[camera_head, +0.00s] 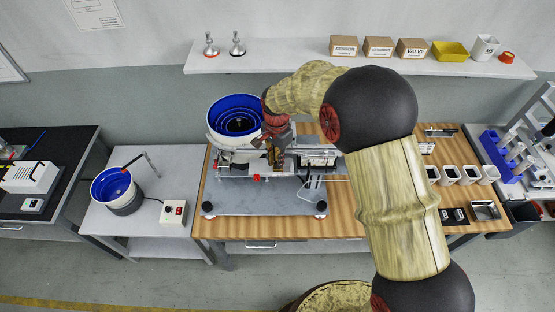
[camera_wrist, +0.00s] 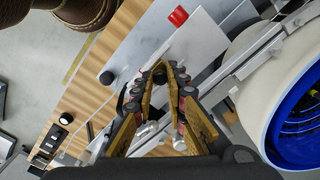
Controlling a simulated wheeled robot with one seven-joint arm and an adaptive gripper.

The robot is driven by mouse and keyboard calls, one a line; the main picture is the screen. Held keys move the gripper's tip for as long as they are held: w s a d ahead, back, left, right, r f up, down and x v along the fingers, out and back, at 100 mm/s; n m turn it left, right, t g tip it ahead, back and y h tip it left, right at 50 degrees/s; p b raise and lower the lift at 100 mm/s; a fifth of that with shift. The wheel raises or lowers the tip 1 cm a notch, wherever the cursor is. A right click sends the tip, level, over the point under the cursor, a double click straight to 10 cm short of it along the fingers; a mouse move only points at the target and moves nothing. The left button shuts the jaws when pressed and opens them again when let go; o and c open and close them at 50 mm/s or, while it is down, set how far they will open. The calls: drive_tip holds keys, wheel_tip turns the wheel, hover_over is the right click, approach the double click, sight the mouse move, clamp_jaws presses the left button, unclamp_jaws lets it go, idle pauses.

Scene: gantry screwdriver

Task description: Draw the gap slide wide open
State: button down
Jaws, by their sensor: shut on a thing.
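My gripper (camera_head: 277,150) reaches down to the gantry machine, just right of the blue-lined feeder bowl (camera_head: 213,133). In the wrist view my gripper (camera_wrist: 160,72) has its two yellowish fingers drawn together at the tips on a small dark knob (camera_wrist: 159,77). The knob sits over a grey plate of the machine. I cannot tell for sure whether this knob belongs to the gap slide, or how far the slide is drawn. In the head view the fingertips and the knob are too small to make out.
The machine's grey base plate (camera_head: 262,201) stands on a wooden table (camera_head: 343,225). A shelf (camera_head: 290,62) with boxes (camera_head: 378,47) runs along the wall behind. Several small cups (camera_head: 451,174) stand at the table's right.

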sight(269, 169)
drive_tip(key=a, duration=0.3)
drive_tip(key=shift+w, duration=0.1)
drive_tip(key=shift+d, duration=0.1)
drive_tip(key=c, duration=1.8)
unclamp_jaws()
drive_tip(key=shift+o, duration=0.2)
wheel_tip(269, 169, up, 12)
